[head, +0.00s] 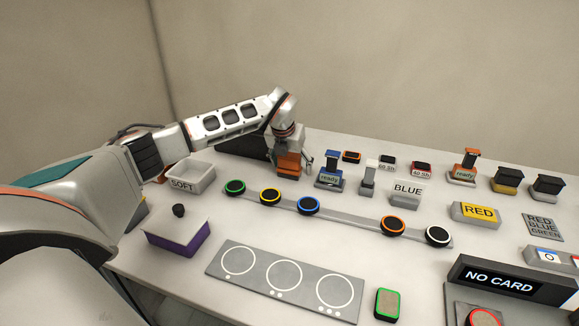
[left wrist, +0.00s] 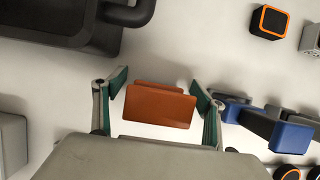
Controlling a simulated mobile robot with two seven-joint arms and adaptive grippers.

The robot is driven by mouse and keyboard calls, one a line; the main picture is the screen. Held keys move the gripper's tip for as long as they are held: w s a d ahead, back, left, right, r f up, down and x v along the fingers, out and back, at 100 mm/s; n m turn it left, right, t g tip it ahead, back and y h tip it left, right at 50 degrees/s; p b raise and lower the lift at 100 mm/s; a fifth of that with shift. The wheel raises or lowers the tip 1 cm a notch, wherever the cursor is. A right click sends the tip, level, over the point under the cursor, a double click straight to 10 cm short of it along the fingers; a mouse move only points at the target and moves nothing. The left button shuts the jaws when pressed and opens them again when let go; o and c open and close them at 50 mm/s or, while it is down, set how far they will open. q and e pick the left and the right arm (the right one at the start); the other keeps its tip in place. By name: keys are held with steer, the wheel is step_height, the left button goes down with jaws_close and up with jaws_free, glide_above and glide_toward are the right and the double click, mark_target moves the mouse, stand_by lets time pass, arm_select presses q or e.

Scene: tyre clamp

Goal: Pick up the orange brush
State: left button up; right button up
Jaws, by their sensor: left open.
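The orange brush (left wrist: 160,106) shows in the left wrist view as an orange block between the two fingers of my left gripper (left wrist: 160,90). Gaps show on both sides of it, so the fingers are open around it and not closed on it. In the head view the orange brush (head: 289,162) is at the back of the table, right under my left gripper (head: 292,158), which partly covers it. Whether its underside touches the table is hard to tell. My right gripper is in neither view.
A blue stand marked ready (head: 331,180) is close to the right of the gripper. A dark box (head: 243,144) is close on the left. A white SOFT bin (head: 190,177) and a rail with several coloured discs (head: 340,215) lie nearer the front.

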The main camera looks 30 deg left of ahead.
arm_select(q)
steer(key=c, duration=1.3)
steer(key=shift+c, duration=0.2)
steer(key=shift+r, duration=0.1)
step_height(320, 180, up, 20)
steer(key=shift+p, duration=0.45)
